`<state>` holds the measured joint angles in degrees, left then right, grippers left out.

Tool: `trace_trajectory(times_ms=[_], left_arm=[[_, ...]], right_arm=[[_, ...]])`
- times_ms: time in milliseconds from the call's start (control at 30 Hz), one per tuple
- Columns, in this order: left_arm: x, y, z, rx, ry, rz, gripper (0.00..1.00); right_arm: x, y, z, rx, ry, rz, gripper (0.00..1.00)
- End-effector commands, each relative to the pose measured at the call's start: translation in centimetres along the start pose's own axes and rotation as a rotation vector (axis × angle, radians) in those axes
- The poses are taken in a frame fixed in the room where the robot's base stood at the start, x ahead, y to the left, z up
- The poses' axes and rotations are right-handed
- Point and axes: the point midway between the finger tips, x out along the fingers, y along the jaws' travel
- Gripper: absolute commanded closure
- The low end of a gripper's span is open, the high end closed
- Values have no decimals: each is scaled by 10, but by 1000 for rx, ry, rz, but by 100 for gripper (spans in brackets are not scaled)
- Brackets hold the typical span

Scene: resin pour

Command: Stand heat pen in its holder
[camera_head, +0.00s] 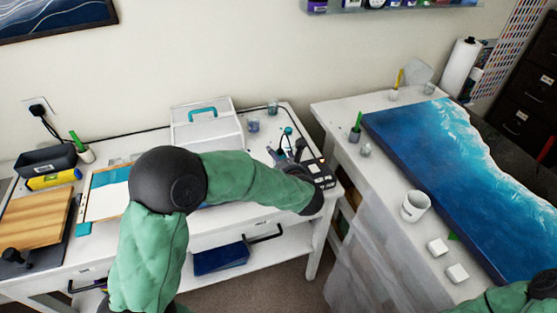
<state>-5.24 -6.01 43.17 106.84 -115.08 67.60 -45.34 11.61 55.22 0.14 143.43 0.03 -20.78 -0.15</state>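My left arm reaches across the left table, and my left gripper (280,154) is at the table's right part, beside a small black unit with light buttons (318,174). A thin dark, teal-topped upright piece (288,133) shows just behind the gripper; it may be the heat pen, but it is too small to be sure. The wrist hides much of the gripper, and I cannot tell whether its fingers are shut on anything. I cannot make out the holder clearly. My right arm shows only at the lower right corner; its gripper is out of view.
A white case with a teal handle (204,126) stands behind my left arm. Small cups (253,124) stand near the gripper. A gap separates the tables.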

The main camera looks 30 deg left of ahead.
Motion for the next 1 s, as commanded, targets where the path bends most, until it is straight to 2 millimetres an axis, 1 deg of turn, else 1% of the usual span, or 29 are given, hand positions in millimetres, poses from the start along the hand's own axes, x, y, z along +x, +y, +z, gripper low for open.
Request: trace_trajectory(times_ms=[200, 333, 467, 700, 833, 1000], left_arm=[[-2, 0, -1, 1, 2, -1, 27], [-12, -1, -1, 1, 2, -3, 27], [-34, -1, 0, 1, 0, -6, 27], [-81, -2, 0, -1, -1, -6, 27], [-100, -2, 0, 0, -1, -5, 27], [-115, -1, 0, 0, 0, -2, 27]], right_arm=[[0, 0, 0, 0, 0, 0, 60], [0, 0, 0, 0, 0, 0, 60], [0, 0, 0, 0, 0, 0, 60], [0, 0, 0, 0, 0, 0, 60], [0, 0, 0, 0, 0, 0, 60], [0, 0, 0, 0, 0, 0, 60]])
